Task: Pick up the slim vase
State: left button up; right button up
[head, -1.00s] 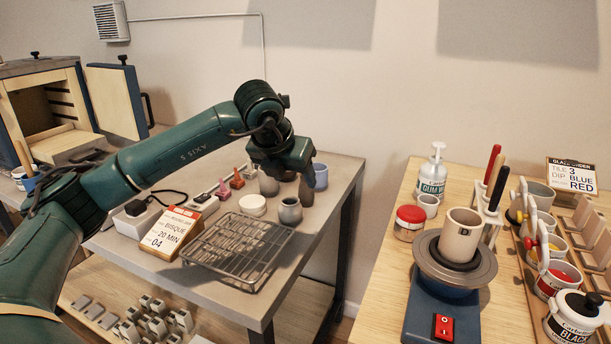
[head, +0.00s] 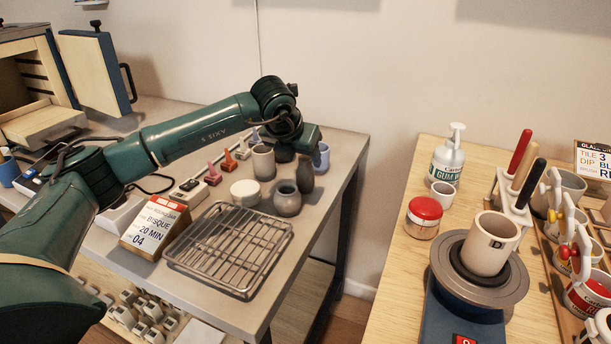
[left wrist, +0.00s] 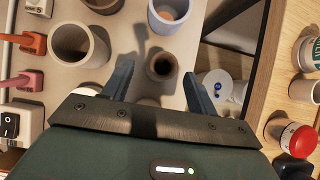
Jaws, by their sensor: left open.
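The slim vase (head: 306,175) is dark brown with a narrow neck. It stands upright on the grey table near its right edge. My left gripper (head: 304,141) is just above and behind it in the head view, pointing down; its fingers are hard to make out there. In the left wrist view the vase's round mouth (left wrist: 162,66) lies between the two spread fingers of the open left gripper (left wrist: 159,72). I see a gap on each side of the vase. My right gripper is not in view.
A grey round pot (head: 287,199), beige cup (head: 263,162) and blue cup (head: 321,156) stand close around the vase. The blue cup also shows in the left wrist view (left wrist: 168,14). A wire rack (head: 228,250) lies nearer. A wooden table (head: 395,270) is at right, across a gap.

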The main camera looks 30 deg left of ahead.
aim_at(307, 165)
pick_arm(q)
jog(key=shift+p+x, duration=0.35)
jog(key=shift+x, duration=2.4)
jog(key=shift+w+d, duration=0.1)
jog(key=shift+d, duration=0.05)
jog(key=shift+c, duration=0.2)
jog(key=shift+r, duration=0.1)
jog(key=c, duration=1)
